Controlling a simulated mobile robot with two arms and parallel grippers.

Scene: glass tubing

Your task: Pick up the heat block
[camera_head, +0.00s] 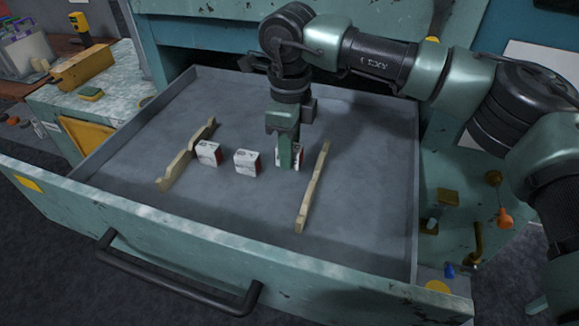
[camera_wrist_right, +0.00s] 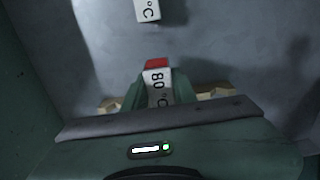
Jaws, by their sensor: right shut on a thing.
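Three small white blocks with red ends sit in a row in the open drawer: a left block (camera_head: 208,153), a middle block (camera_head: 247,163) and a right block (camera_head: 298,156). My right gripper (camera_head: 287,160) points down from above and is shut on the right block, covering part of it. In the right wrist view this held block (camera_wrist_right: 157,84) reads "80 °C" and stands between the two fingers. Another block (camera_wrist_right: 147,10) shows at the top edge there, its number cut off. I cannot tell whether the held block touches the drawer floor. My left gripper is not in view.
Two notched wooden strips, left (camera_head: 187,156) and right (camera_head: 314,187), lie in the drawer on either side of the blocks. The drawer's front wall (camera_head: 200,233) has a black handle (camera_head: 180,285). The drawer floor in front of the blocks is bare.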

